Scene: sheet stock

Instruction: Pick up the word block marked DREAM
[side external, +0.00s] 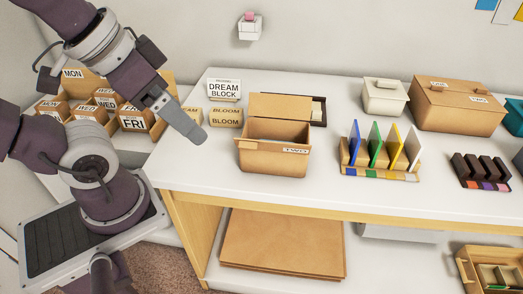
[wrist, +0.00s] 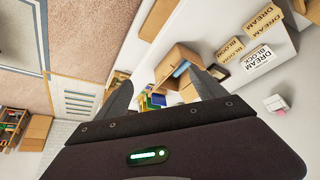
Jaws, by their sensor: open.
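A tan word block with only "AM" showing (side external: 191,118) stands on the white table in the side view, its left part hidden behind my gripper (side external: 190,132). A block marked DREAM (wrist: 263,19) shows at the upper right of the wrist view. A tan block marked BLOOM (side external: 226,118) stands just right of the partly hidden block; it also shows in the wrist view (wrist: 230,49). A white sign reading DREAM BLOCK (side external: 223,89) stands behind them. My gripper is open and empty, in front of the blocks in the side view; its two fingers (wrist: 165,88) spread apart in the wrist view.
An open brown box marked TWO (side external: 273,158) stands right of the blocks. Day-marked boxes, including FRI (side external: 134,122), are at the left. A rack of coloured sheets (side external: 380,172) and lidded boxes (side external: 458,105) are farther right. The front table strip is clear.

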